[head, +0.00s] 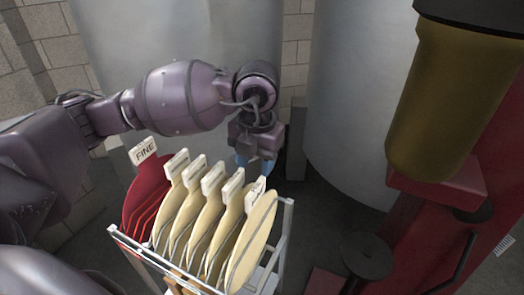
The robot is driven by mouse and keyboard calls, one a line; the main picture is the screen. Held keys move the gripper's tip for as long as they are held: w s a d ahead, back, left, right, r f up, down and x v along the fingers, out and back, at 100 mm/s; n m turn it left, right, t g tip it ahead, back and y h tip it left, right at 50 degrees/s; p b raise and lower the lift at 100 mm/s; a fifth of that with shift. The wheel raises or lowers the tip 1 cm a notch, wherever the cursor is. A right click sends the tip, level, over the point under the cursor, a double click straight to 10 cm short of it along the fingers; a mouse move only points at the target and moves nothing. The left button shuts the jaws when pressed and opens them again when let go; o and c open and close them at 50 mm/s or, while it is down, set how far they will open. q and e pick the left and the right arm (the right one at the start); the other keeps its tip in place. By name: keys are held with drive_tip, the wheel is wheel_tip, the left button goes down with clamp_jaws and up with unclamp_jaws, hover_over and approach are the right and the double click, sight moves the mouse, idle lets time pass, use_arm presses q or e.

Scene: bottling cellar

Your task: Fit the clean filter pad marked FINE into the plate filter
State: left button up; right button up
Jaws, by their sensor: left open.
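A white wire rack (287,222) holds several round pads on edge, each with a pale tab on top. The leftmost pad (143,197) is red and its tab (144,151) reads FINE. The others are cream; the rightmost cream pad (252,243) faces me most. The lettering on the cream pads' tabs is too small or turned to read. My left gripper (256,165) points down with blue fingertips, open, just behind and above the rightmost cream pad's tab (256,192). I cannot tell whether it touches the tab. My right gripper is out of view. I cannot make out the plate filter for certain.
Large pale tanks (352,110) stand behind the rack, against a block wall (297,55). At right stands a red machine frame (465,182) with a big brown cylinder (440,95) and a dark round disc (367,255) low beside it. Dark floor shows between rack and machine.

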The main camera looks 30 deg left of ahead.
sight(254, 188)
use_arm(q)
drive_tip(key=f, duration=0.4)
drive_tip(key=shift+s+b, duration=0.25)
drive_tip(key=shift+b, duration=0.05)
wheel_tip(254, 188, down, 5)
drive_tip(key=shift+a+r+b, duration=0.1)
drive_tip(key=shift+r+b, duration=0.05)
drive_tip(key=shift+b, duration=0.25)
drive_tip(key=shift+w+f, duration=0.1)
drive_tip(key=shift+f, duration=0.65)
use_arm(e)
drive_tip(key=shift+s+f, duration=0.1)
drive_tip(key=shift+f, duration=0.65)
use_arm(q)
drive_tip(key=shift+c, duration=0.4)
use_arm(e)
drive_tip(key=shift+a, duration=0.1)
